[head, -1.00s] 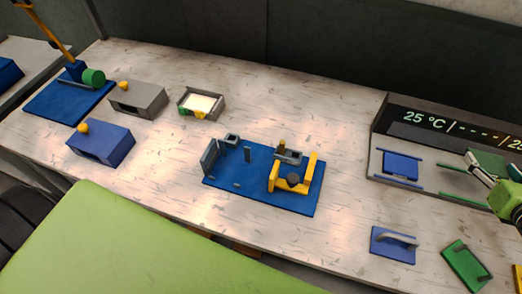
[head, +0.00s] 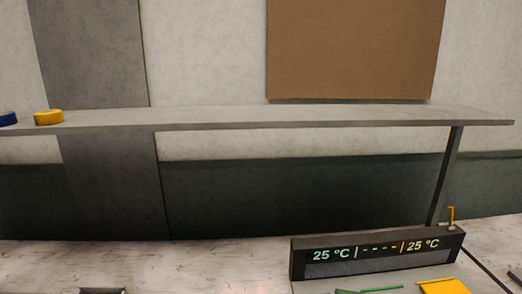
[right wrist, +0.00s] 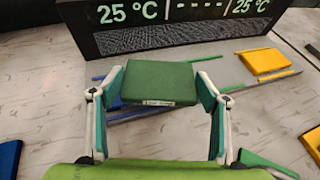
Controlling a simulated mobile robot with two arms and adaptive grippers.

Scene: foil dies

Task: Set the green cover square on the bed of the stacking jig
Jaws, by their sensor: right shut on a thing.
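In the right wrist view my right gripper (right wrist: 160,100) is shut on a flat green block, which I take as the green cover (right wrist: 160,80). The jaws press its left and right sides, and a small pale label shows on its near edge. It hangs over or just in front of blue rails (right wrist: 103,80) before the display; the height gap cannot be told. In the head view neither gripper shows. The stacking jig is in neither current view.
A dark display (head: 375,254) reading 25 °C stands on the pale table (head: 180,265). A grey shelf (head: 300,117) with a yellow ring (head: 48,117) runs above. In the wrist view a yellow plate (right wrist: 263,62) lies right of the cover and a blue piece (right wrist: 9,158) lies left.

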